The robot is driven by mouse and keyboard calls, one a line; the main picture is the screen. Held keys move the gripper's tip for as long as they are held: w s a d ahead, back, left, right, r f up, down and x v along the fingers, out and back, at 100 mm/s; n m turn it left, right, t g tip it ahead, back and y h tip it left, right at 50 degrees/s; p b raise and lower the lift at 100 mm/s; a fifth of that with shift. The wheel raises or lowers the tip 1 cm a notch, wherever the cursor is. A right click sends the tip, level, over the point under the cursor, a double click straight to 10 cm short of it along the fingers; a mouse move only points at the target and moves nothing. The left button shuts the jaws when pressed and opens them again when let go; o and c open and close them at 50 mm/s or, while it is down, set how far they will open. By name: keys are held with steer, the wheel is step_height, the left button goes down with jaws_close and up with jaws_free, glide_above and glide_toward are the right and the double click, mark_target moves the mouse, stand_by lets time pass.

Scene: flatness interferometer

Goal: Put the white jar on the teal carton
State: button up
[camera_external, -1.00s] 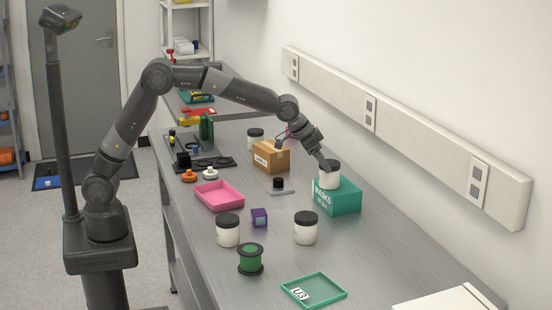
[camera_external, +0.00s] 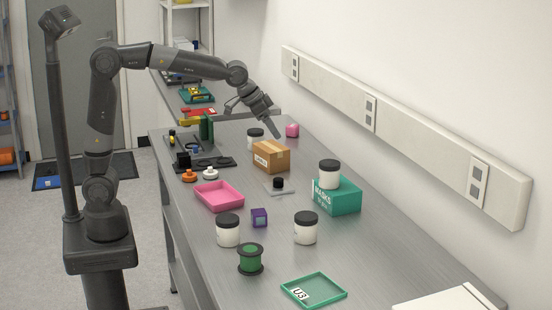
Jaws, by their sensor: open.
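A white jar (camera_external: 329,175) with a black lid stands upright on top of the teal carton (camera_external: 345,198), which sits on the bench near the wall. My gripper (camera_external: 273,133) is open and empty. It is up and to the left of the carton, above the cardboard box, clear of the jar. Other white jars with black lids stand on the bench: one at the front left (camera_external: 228,231), one in front of the carton (camera_external: 306,228), and one behind the cardboard box (camera_external: 255,137).
The cardboard box (camera_external: 270,156) is below my gripper. A pink tray (camera_external: 219,197), purple cube (camera_external: 259,217), green spool (camera_external: 250,259) and green tray (camera_external: 314,290) lie on the bench. A pink object (camera_external: 292,130) is near the wall.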

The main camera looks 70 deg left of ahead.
steer(key=s+a+f, duration=0.1)
steer(key=s+a, duration=0.2)
steer(key=s, duration=0.7)
steer(key=s+a+f+n, duration=0.1)
steer(key=s+a, duration=0.3)
steer(key=s, duration=0.7)
steer(key=s+a+f, duration=0.3)
steer(key=s, duration=0.8)
steer(key=shift+a+f+n+g+y, duration=0.25)
steer(key=shift+a+n+g+y, duration=0.05)
steer(key=shift+g+y, duration=0.1)
